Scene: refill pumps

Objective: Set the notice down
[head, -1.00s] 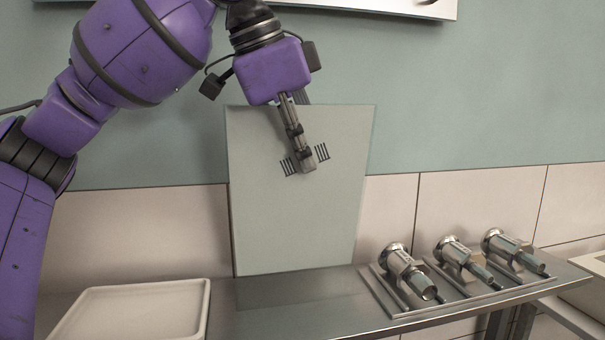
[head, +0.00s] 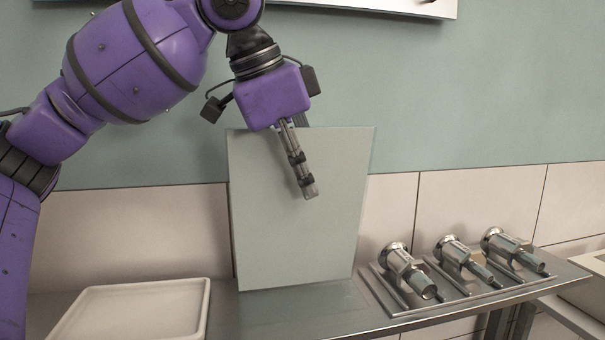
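The notice (head: 270,235) is a blank, pale grey-green board, standing almost upright in front of the wall. Its lower edge is at the steel shelf (head: 300,318), touching it or very close to it; I cannot tell which. My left gripper (head: 306,190) reaches down from above over the notice's top edge. One dark finger lies against the front face, and the other goes behind the board, where it is hidden. The gripper looks shut on the notice. My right gripper is not in view.
A pale shallow tray (head: 140,288) sits on the shelf left of the notice. A white-framed panel (head: 410,8) hangs above.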

